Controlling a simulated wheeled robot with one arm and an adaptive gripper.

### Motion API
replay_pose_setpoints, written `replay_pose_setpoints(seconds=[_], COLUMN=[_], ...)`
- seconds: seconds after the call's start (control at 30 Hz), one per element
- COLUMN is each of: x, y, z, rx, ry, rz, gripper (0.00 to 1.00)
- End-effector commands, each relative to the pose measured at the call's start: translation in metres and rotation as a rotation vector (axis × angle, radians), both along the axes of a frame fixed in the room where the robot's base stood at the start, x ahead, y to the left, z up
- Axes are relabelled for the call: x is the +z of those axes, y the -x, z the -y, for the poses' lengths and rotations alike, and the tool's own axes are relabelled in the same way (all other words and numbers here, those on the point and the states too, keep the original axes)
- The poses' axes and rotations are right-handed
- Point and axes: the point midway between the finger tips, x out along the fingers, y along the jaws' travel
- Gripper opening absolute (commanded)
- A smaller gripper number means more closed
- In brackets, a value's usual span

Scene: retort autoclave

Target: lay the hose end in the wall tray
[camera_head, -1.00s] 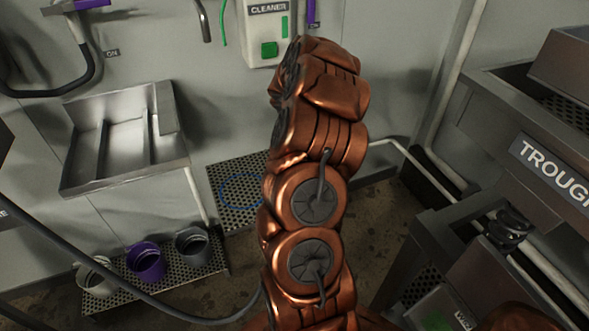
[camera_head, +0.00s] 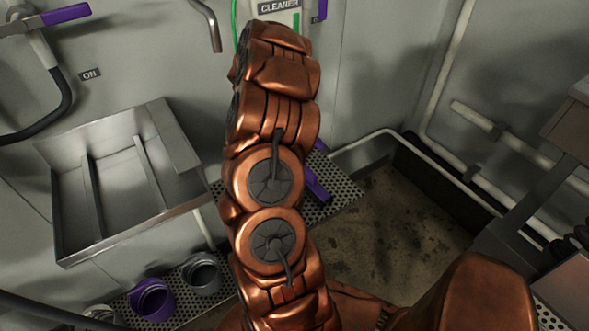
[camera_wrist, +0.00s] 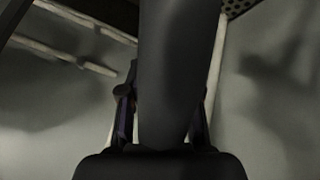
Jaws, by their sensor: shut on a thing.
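The wall tray (camera_head: 110,190) is a steel tray with two inner ribs, fixed to the wall left of my arm in the head view. The part of it in view looks empty. In the wrist view my gripper (camera_wrist: 163,105) is shut on a thick dark grey piece, which I take for the hose end (camera_wrist: 175,60). It runs up through the picture between the fingers and hides much of the view. My arm hides the gripper in the head view, so its distance from the tray cannot be told. A dark hose (camera_head: 40,312) crosses the lower left corner.
Buckets, one purple (camera_head: 150,300) and one grey (camera_head: 201,273), stand below the tray. A purple piece (camera_head: 315,182) shows beside my arm over a perforated plate (camera_head: 343,195). A bent pipe (camera_head: 207,25) hangs above the tray. Floor (camera_head: 400,215) is open to the right.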

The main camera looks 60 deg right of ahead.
Motion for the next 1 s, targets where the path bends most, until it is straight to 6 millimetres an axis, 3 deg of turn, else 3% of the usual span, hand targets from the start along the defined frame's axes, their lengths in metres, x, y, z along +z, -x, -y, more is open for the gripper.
replay_pose_setpoints(seconds=[0.4,0.73,1.0], x=[-0.053,-0.065,-0.092], y=[0.001,0.001,0.001], z=[0.0,0.0,0.0], rx=[0.001,0.0,0.0], ry=[-0.002,0.001,0.0], rz=[-0.004,-0.002,-0.004], gripper=[0.0,0.0,0.0])
